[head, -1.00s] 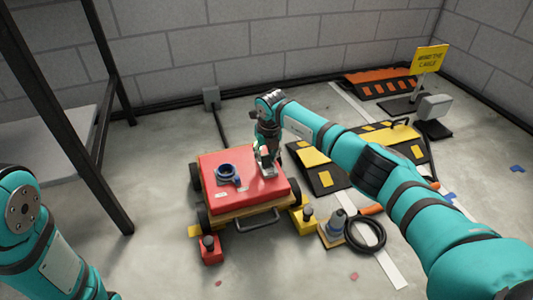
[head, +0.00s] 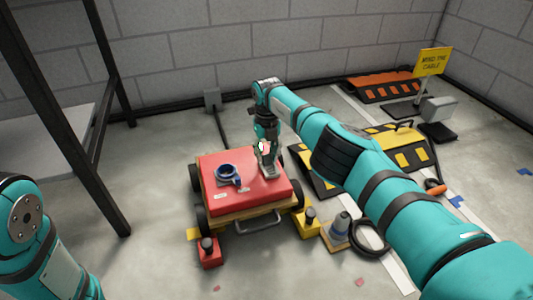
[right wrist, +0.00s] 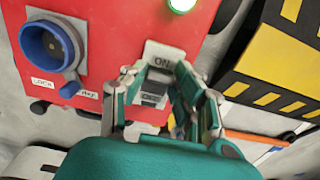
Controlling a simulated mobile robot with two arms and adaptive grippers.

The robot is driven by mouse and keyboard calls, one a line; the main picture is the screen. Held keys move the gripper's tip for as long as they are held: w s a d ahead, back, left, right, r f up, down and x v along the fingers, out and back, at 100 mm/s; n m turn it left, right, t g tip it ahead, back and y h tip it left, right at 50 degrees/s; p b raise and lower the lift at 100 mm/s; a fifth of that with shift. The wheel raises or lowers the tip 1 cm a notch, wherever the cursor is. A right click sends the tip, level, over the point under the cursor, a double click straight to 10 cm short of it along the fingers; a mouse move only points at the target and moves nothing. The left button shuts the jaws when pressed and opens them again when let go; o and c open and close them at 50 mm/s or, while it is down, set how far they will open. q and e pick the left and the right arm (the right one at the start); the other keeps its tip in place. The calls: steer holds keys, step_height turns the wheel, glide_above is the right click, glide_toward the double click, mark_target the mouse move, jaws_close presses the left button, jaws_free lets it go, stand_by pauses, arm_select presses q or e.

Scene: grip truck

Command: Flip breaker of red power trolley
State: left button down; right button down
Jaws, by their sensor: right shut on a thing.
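The red power trolley (head: 240,196) stands on the floor in the head view. In the right wrist view its red top (right wrist: 108,22) carries a breaker (right wrist: 153,92) between an ON label above and an OFF label below. My right gripper (right wrist: 157,80) is shut on the breaker, with a finger on either side; the fingers partly hide it, and the exact lever position is unclear. A green lamp (right wrist: 181,4) glows beyond the ON label. In the head view my right gripper (head: 268,168) reaches down onto the trolley's right side. My left gripper is out of view.
A blue round socket (right wrist: 52,45) sits left of the breaker. Red (head: 209,252) and yellow (head: 307,224) blocks stand by the trolley's front. A coiled black cable (head: 369,238) and yellow-black ramps (head: 400,155) lie to the right. A dark frame stands at left.

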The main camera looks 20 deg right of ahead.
mark_target(267, 155)
steer(key=c, duration=1)
jaws_free()
steer(key=shift+r, duration=0.45)
step_height(267, 155, up, 11)
steer(key=shift+s, duration=0.2)
